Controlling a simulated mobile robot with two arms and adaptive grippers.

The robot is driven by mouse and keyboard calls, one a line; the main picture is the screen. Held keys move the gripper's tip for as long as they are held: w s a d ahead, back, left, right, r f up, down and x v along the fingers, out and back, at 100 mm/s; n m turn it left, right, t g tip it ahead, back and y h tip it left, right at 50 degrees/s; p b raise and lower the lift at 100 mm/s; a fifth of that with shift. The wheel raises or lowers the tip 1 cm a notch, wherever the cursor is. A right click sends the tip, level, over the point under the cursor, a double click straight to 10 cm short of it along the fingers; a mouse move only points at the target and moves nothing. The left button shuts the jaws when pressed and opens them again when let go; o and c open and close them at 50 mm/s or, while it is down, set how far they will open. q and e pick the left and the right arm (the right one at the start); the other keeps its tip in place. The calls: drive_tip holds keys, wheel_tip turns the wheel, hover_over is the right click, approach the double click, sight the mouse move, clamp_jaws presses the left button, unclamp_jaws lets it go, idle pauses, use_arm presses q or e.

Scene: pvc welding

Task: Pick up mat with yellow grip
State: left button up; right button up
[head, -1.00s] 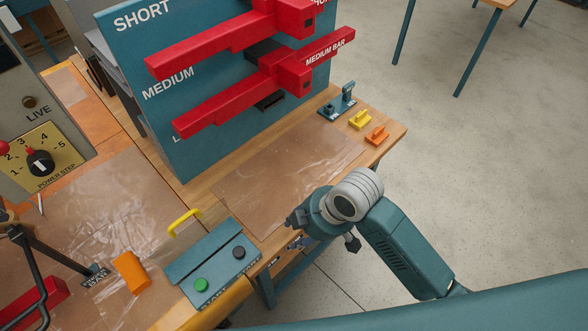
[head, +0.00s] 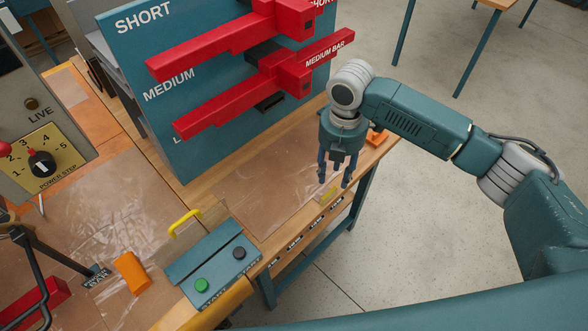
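A clear plastic mat (head: 268,190) lies flat on the wooden bench in front of the blue rack. A small yellow tab (head: 328,194), which looks like its grip, shows at the bench's front edge. My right gripper (head: 334,180) points down with its fingers apart, just above and beside the yellow tab. Nothing shows between the fingers, and whether they touch the mat cannot be told. My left gripper is not in view.
Red bars (head: 240,95) jut out from the rack (head: 190,150) behind the mat. A button panel (head: 213,262) and a yellow handle (head: 185,222) stand to the left. An orange piece (head: 377,137) is partly hidden by my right arm. Open floor lies right.

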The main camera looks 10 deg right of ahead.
sight(330, 188)
drive_tip(key=shift+f, duration=0.95)
drive_tip(key=shift+a+f+p, duration=0.15)
drive_tip(key=shift+f+p, duration=0.25)
drive_tip(key=shift+f, duration=0.95)
drive_tip(key=shift+a+f+p, duration=0.15)
drive_tip(key=shift+f+p, duration=0.25)
drive_tip(key=shift+f, duration=0.95)
drive_tip(key=shift+w, duration=0.1)
clamp_jaws()
